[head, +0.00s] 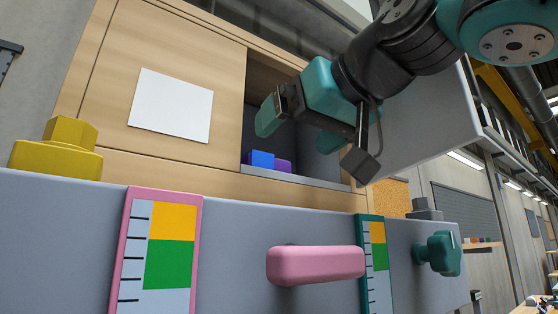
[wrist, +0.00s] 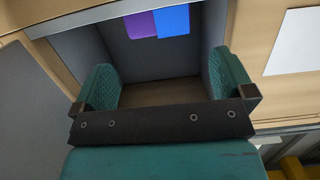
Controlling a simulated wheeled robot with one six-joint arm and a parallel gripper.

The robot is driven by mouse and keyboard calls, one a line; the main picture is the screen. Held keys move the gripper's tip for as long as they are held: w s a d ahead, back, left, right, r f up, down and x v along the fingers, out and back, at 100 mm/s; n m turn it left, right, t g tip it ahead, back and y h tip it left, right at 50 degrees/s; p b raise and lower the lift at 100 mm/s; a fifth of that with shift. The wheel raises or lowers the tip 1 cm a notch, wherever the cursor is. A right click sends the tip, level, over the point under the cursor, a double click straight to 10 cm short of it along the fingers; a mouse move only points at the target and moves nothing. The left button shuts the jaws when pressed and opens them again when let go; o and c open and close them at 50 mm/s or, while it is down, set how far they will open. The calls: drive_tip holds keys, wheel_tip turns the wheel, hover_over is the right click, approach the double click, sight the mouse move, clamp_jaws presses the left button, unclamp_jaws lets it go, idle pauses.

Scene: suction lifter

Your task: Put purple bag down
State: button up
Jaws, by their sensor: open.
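A purple item (head: 283,166), which looks like the purple bag, sits in an open compartment of the wooden cabinet, partly hidden behind a blue item and the compartment's front ledge. It also shows in the wrist view (wrist: 140,25) at the top, side by side with the blue item (wrist: 174,20). My gripper (head: 299,127) is at the compartment's opening. Its two teal fingers are spread wide in the wrist view (wrist: 164,75), with nothing between them. The purple item lies beyond the fingertips, apart from them.
The compartment (head: 262,110) has grey inner walls close around my fingers. A grey door panel (head: 425,120) stands to the right. A grey panel in front carries a pink handle (head: 315,265), a teal knob (head: 440,254) and colored gauges. A yellow knob (head: 58,155) is at the left.

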drive_tip(key=shift+v, duration=1.65)
idle(0.4)
